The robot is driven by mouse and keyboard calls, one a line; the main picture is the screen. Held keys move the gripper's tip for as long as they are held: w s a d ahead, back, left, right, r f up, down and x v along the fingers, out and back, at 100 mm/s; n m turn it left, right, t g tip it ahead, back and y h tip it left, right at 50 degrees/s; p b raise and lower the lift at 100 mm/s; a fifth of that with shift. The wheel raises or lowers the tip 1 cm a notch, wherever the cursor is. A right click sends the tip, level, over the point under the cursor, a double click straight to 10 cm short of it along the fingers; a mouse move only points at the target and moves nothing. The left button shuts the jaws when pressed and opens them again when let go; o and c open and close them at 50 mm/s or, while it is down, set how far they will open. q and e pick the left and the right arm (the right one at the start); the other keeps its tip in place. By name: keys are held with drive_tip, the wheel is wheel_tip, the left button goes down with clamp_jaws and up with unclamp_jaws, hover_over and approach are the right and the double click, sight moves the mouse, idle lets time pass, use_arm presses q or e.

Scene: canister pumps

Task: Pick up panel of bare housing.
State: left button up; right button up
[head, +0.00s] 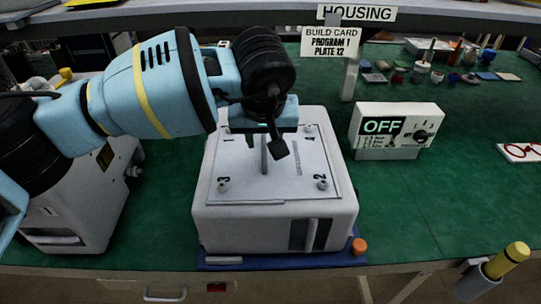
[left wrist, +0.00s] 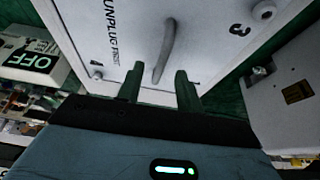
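The bare housing (head: 275,225) is a white box in the middle of the bench. Its flat panel (head: 240,180) lies on top, with corners marked 1 to 4 and an upright handle (head: 264,160) at the middle. The panel (left wrist: 120,50) and its handle (left wrist: 166,45) also show in the left wrist view. My left gripper (head: 277,143) is above the panel, close to the handle. In the left wrist view, the left gripper (left wrist: 158,80) has its fingers apart, with the handle's near end appearing between them. Contact cannot be told. My right gripper is not in view.
A blue tray (head: 285,262) lies under the housing, with an orange cap (head: 359,246) at its corner. An OFF switch box (head: 395,128) stands to the right. Another white unit (head: 85,215) stands left. A yellow-topped tool (head: 508,258) is at front right.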

use_arm(q)
drive_tip(key=shift+x, duration=1.1)
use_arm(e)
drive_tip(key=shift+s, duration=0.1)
use_arm(q)
clamp_jaws()
drive_tip(key=shift+r, duration=0.15)
